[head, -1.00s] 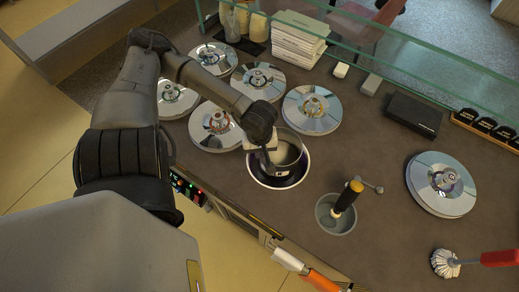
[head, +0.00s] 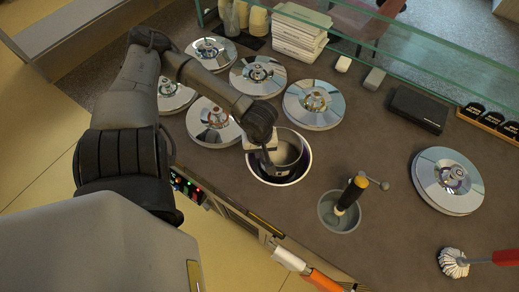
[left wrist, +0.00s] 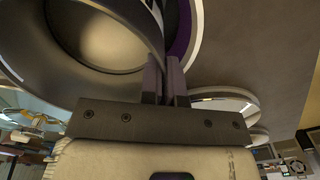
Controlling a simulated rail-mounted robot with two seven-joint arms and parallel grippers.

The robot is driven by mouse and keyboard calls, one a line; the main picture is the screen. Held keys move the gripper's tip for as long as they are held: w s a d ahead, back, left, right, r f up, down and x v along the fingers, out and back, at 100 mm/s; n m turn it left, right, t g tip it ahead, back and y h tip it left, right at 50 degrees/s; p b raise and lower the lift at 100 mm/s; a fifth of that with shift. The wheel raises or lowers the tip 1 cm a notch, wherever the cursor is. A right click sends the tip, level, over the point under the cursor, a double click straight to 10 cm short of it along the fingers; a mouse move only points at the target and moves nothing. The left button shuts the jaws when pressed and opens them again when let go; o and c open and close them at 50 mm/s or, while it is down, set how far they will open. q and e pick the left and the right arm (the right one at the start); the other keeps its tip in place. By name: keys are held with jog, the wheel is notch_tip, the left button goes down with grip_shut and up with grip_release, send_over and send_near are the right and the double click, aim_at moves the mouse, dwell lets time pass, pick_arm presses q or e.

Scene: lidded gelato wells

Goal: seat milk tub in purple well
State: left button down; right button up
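The milk tub (head: 290,149) is a round grey metal tub with pale contents. In the head view it stands inside the ring of the purple well (head: 303,173), which has a white rim and a purple inner wall. How deep the tub sits is hard to tell. My left gripper (head: 268,164) is shut on the tub's near-left wall. In the left wrist view its fingers (left wrist: 165,82) pinch the tub's edge (left wrist: 105,38), and the well's purple wall (left wrist: 179,28) shows just beyond. My right gripper is out of view.
Several shiny lids lie left and behind, the closest one (head: 315,104) behind the tub. A scoop well (head: 339,221) with a handled tool stands to the right. Another lid (head: 447,180) and a brush (head: 453,262) lie farther right. A glass guard (head: 420,70) runs along the back.

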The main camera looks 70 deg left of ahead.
pick_arm(q)
jog(key=shift+f+b, duration=1.55)
jog(key=shift+f, duration=0.1)
jog(key=shift+b, duration=0.3)
dwell(0.6)
